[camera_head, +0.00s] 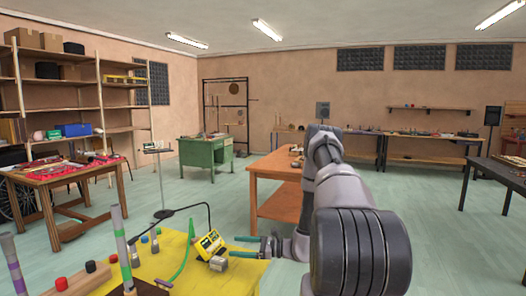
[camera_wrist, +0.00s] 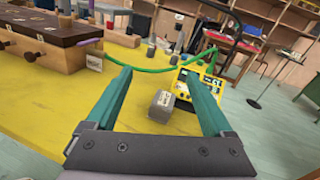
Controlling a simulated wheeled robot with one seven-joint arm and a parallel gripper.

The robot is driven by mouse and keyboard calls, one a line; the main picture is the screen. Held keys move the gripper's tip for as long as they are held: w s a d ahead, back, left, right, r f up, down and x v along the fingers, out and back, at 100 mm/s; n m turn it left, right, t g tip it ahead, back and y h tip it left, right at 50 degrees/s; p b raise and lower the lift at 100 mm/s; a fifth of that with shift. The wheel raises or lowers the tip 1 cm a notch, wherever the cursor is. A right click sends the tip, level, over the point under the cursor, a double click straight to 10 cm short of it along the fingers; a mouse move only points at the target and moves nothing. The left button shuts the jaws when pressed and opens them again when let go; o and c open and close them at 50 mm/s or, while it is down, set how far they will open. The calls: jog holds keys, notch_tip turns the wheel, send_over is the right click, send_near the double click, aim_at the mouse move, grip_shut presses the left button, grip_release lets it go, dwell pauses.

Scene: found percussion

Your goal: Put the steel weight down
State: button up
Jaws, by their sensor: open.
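The steel weight is a small grey block (camera_head: 218,263) on the yellow-topped table (camera_head: 187,280) near its right edge, just in front of a yellow device (camera_head: 209,244). In the wrist view the weight (camera_wrist: 162,106) appears between my two green fingers, with space on both sides, and seems to rest on the yellow surface. My gripper (camera_head: 237,246) is open and empty, just right of the weight in the head view. In the wrist view my gripper (camera_wrist: 157,72) spreads its fingers toward the device (camera_wrist: 200,90). The height of the fingers over the table is hard to tell.
A green cable (camera_wrist: 150,69) runs to the device. A wooden board with pegs (camera_wrist: 48,40) stands on the table, left in the wrist view. A wooden workbench (camera_head: 275,180), green desk (camera_head: 205,152) and red-topped table (camera_head: 65,175) stand beyond. Bare yellow surface surrounds the weight's near side.

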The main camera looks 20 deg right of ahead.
jog(key=s+a+r+n+g+h, duration=0.1)
jog(key=s+a+r+n+g, duration=0.2)
jog(key=r, duration=0.5)
jog(key=s+a+r+n+g+h, duration=0.1)
jog(key=s+r+n+g+h, duration=0.15)
jog(key=r+n, duration=0.45)
jog(key=s+a+r+n+g+h, duration=0.15)
jog(key=s+r+g, duration=0.25)
jog(key=r, duration=0.6)
jog(key=s+d+r+n+t+h, duration=0.2)
jog(key=s+r+n+t+h, duration=0.1)
jog(key=s+r, duration=0.6)
jog(key=s+d+r+n+t+h, duration=0.1)
jog(key=s+r+n+t+h, duration=0.3)
jog(key=s+r, duration=0.4)
jog(key=shift+s+d+r+t+h, duration=0.35)
jog(key=shift+r+h, duration=0.15)
jog(key=shift+r, duration=0.2)
